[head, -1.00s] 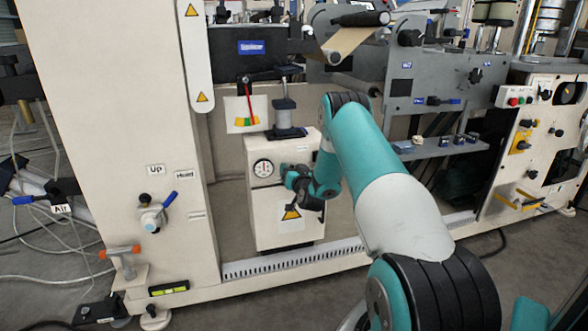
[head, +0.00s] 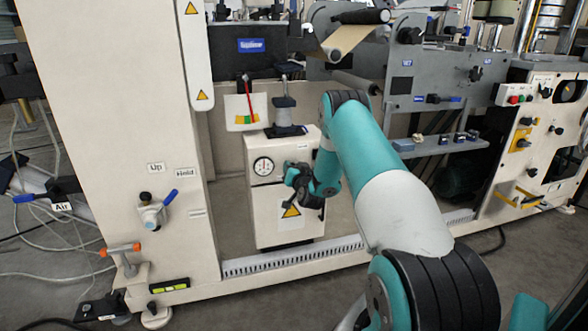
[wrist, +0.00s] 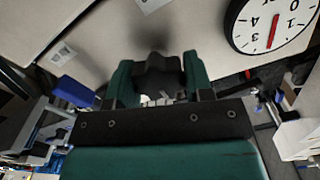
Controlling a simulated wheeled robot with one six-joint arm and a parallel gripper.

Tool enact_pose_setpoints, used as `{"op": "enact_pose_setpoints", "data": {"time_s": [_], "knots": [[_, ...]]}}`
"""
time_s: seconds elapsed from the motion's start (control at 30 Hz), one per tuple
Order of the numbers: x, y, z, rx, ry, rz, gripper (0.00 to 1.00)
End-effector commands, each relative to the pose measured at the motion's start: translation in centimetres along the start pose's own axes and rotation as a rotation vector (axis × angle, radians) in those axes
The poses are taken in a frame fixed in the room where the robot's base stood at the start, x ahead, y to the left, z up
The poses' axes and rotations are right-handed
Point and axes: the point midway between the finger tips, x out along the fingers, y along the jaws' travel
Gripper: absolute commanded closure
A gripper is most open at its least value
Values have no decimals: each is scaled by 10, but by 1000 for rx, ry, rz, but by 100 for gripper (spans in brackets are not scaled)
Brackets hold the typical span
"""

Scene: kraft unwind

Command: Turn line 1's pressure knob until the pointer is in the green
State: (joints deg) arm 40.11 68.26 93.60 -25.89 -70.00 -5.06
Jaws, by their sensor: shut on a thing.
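My gripper (head: 294,178) is at the front of the white cabinet (head: 262,222), just right of the round gauge (head: 263,166). In the wrist view my gripper's green fingers (wrist: 157,82) are shut on the dark lobed knob (wrist: 157,72), one on each side. The knob is hidden by my gripper in the head view. The gauge also shows in the wrist view (wrist: 290,32), with a white face, black numbers and a red needle. Above it, a thin red pointer (head: 248,100) crosses a white card with a coloured band (head: 237,112). Its lower end looks near the green; exact contact is too small to tell.
A tall cream machine frame (head: 110,90) with a blue-handled valve (head: 153,213) stands left of the cabinet. A slotted white rail (head: 290,259) runs along the floor. A grey shelf (head: 440,147) juts out to the right. Hoses lie on the floor at far left.

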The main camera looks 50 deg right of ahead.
Motion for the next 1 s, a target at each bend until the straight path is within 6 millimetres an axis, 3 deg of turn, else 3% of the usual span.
{"op": "enact_pose_setpoints", "data": {"time_s": [1.0], "knots": [[0,3,0,848,0,0,76]]}}
